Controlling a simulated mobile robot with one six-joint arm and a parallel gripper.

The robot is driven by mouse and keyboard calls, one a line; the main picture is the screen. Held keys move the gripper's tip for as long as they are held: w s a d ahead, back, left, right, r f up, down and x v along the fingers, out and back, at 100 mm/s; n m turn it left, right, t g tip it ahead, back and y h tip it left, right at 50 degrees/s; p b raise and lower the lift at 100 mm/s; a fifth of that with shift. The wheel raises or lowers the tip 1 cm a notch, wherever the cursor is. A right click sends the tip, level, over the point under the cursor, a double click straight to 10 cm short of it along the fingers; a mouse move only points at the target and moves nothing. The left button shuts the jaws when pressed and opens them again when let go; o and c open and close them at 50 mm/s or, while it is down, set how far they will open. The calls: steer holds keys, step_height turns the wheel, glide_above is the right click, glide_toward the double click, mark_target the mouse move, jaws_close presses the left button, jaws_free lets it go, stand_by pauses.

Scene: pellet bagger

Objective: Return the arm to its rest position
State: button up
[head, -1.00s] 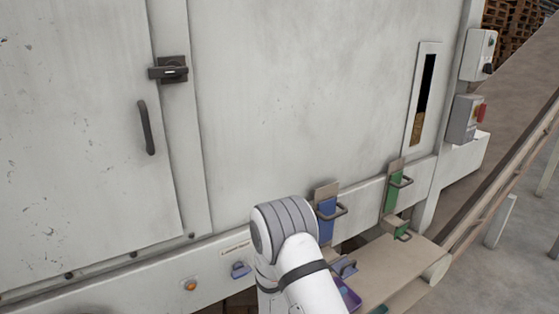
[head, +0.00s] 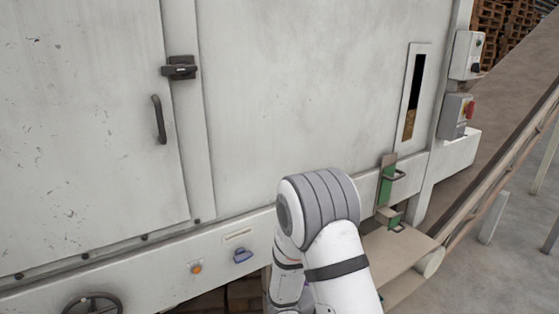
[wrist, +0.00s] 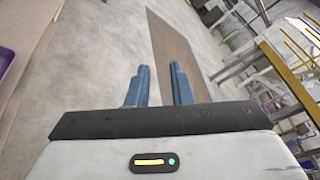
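My gripper (wrist: 159,85) shows in the wrist view with its two blue fingers apart and nothing between them. Beyond the fingers lie the pale floor and a brown strip (wrist: 180,55) on it. In the head view my white and grey arm stands folded in front of the machine's lower rail, and the gripper itself is hidden from that view.
The bagger's white cabinet (head: 270,100) fills the head view. A green-faced bracket (head: 386,185) stands above a beige shelf (head: 392,248) right of my arm. A handwheel (head: 92,304) is at lower left. A purple-edged tray (wrist: 6,62) shows at the wrist view's left edge.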

steer(key=s+d+r+m+g+y, duration=0.1)
steer(key=s+r+m+g+y, duration=0.25)
steer(key=s+m, duration=0.35)
steer(key=s+d+r+m+g+y, duration=0.1)
steer(key=s+r+m+g+y, duration=0.15)
steer(key=s+r+m, duration=0.45)
steer(key=s+a+r+m+t+y, duration=0.5)
steer(key=a+m+y, duration=0.2)
steer(key=m, duration=0.9)
steer(key=shift+a+r+t+y, duration=0.15)
steer(key=shift+r+t+y, duration=0.2)
steer(key=shift+y, duration=1.05)
steer(key=shift+w, duration=0.1)
